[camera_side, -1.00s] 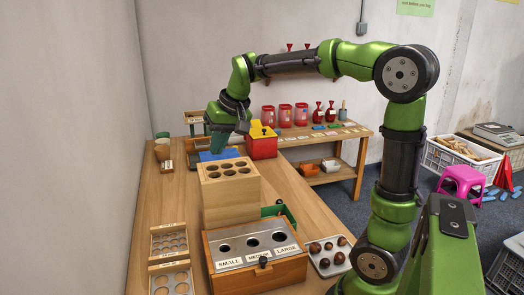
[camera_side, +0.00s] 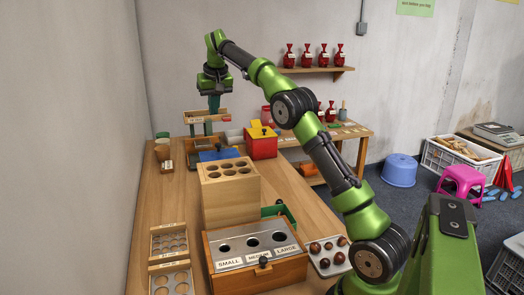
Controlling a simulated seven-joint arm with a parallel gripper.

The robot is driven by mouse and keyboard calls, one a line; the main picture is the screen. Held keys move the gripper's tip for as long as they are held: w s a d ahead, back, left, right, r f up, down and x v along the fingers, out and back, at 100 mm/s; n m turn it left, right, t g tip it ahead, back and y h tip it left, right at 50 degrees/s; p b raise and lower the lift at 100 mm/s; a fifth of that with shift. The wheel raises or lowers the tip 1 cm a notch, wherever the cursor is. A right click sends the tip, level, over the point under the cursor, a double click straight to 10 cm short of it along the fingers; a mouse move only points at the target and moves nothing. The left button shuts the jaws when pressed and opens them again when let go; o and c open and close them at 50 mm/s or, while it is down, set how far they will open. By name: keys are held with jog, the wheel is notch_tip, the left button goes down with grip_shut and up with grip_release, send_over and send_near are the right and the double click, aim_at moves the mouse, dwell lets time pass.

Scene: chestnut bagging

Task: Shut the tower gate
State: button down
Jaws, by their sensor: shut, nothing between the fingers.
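A wooden tray on green posts (camera_side: 190,119), which I take to be the tower, stands at the far left end of the bench with a small white label on its front. My gripper (camera_side: 214,109) points down at this tray, its teal fingers together and empty. Whether the fingertips are inside the tray, behind its front edge or touching it, I cannot tell. The gate itself is too small to make out, and its position cannot be told.
A red box with a yellow lid (camera_side: 262,147) stands right of the tower, and a blue piece (camera_side: 220,155) lies in front. A tall wooden block with holes (camera_side: 230,200) and a sorting box labelled small, medium, large (camera_side: 256,268) stand nearer. Red bottles line a wall shelf (camera_side: 305,70).

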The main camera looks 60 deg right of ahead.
aim_at(219, 157)
jog(key=x, duration=0.9)
jog(key=shift+s+a+f, duration=0.1)
jog(key=shift+s+a, duration=0.55)
jog(key=shift+s, duration=0.15)
jog(key=shift+s+a+f, duration=0.1)
jog(key=shift+s+a, duration=0.5)
jog(key=shift+s, duration=0.25)
jog(key=s+a, duration=0.4)
jog(key=shift+s+a+r, duration=0.1)
jog(key=shift+s+a, duration=0.15)
jog(key=shift+a, duration=0.05)
jog(key=shift+s+a+f, duration=0.2)
jog(key=shift+s+a, duration=0.25)
jog(key=shift+s, duration=0.05)
jog(key=shift+w, duration=0.1)
